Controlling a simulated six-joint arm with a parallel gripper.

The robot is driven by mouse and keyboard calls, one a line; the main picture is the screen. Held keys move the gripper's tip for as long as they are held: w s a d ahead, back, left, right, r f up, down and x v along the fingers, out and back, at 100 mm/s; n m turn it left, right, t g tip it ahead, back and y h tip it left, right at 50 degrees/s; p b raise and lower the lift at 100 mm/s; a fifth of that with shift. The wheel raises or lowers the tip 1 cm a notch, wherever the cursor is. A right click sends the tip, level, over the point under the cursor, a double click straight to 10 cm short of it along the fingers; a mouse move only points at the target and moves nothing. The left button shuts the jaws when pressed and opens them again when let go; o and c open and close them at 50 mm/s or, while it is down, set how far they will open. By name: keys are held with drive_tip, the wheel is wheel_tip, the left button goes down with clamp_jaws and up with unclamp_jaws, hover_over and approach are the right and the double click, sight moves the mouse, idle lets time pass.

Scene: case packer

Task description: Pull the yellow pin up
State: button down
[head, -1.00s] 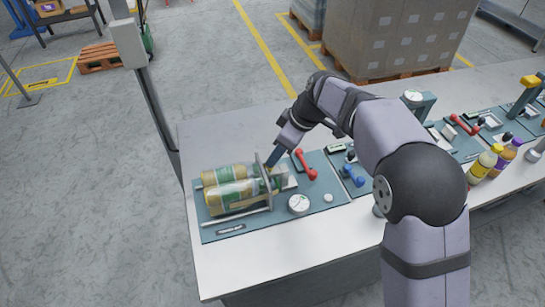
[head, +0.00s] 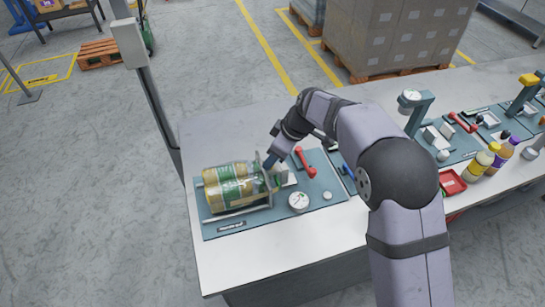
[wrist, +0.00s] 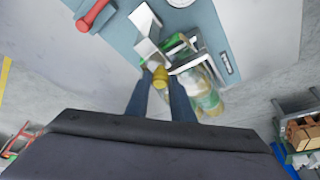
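The yellow pin (wrist: 160,76) shows in the wrist view between the two blue fingers of my gripper (wrist: 161,82). The fingers stand close on either side of it; whether both touch it I cannot tell. In the head view my gripper (head: 270,162) points down at the right end of the bottle fixture, and the fingers hide most of the pin there. Green-and-yellow labelled bottles (head: 232,185) lie on their sides in the fixture, behind an upright grey plate (head: 262,180). They also show in the wrist view (wrist: 205,95).
The fixture lies on a teal mat (head: 325,180) on a white table. A red-handled tool (head: 304,162) and a round gauge (head: 299,201) are close by on the right. Upright bottles (head: 490,160) and a red tray (head: 453,181) stand farther right. The table's front left is clear.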

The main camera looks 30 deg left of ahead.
drive_tip(key=shift+w+r+p, duration=0.1)
drive_tip(key=shift+r+p, duration=0.55)
drive_tip(key=shift+r, duration=1.3)
drive_tip(key=c, duration=1.5)
unclamp_jaws()
drive_tip(key=shift+r, duration=0.1)
drive_tip(key=shift+c, duration=0.2)
drive_tip(key=b+v, duration=0.2)
drive_tip(key=v, duration=0.5)
drive_tip(key=shift+b, duration=0.35)
drive_tip(key=shift+d+r, duration=0.1)
drive_tip(key=shift+d, duration=0.05)
